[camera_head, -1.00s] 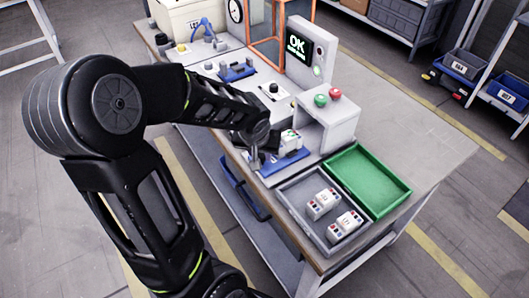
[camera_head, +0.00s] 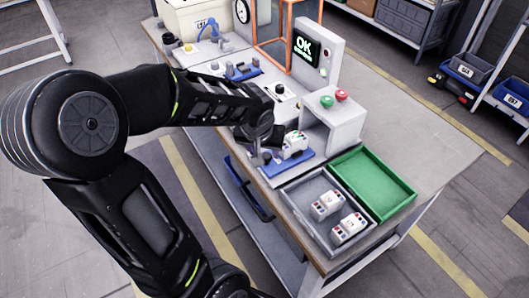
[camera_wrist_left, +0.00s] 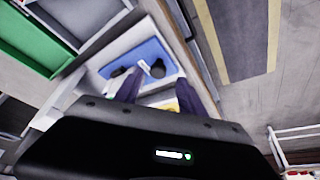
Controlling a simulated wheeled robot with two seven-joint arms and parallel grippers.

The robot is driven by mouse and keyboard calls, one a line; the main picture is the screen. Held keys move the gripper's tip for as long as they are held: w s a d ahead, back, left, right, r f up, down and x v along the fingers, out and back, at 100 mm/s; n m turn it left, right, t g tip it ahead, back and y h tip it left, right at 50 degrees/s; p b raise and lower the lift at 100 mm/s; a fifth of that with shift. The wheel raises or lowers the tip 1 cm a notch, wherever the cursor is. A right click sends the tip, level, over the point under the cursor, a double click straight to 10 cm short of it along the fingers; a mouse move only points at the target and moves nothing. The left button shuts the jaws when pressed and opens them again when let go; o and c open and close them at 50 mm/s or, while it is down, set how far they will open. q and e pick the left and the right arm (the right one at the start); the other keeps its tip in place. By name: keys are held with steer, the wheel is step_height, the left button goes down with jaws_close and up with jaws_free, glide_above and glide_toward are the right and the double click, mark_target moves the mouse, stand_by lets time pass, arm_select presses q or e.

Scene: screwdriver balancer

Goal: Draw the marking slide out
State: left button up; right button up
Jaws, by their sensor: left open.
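A blue slide plate (camera_head: 292,165) with a white, colour-marked block (camera_head: 293,147) on it lies at the front edge of the bench. I take it for the marking slide. My left gripper (camera_head: 264,156) is at the near end of this plate, partly hidden by its own arm. In the left wrist view the blue plate (camera_wrist_left: 138,52) shows beyond the two fingers (camera_wrist_left: 158,90), which are apart, with a round dark knob (camera_wrist_left: 157,68) between their tips. I cannot tell whether the fingers touch the knob. My right gripper is out of view.
A grey tray (camera_head: 290,199) with two white blocks and an empty green tray (camera_head: 385,199) lie right of the slide. A box with green and red buttons (camera_head: 338,125) and a screen reading OK (camera_head: 304,47) stand behind. A second blue fixture (camera_head: 243,73) is further left.

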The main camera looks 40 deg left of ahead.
arm_select(q)
steer(key=v, duration=0.4)
steer(key=shift+s, duration=0.1)
stand_by(0.5)
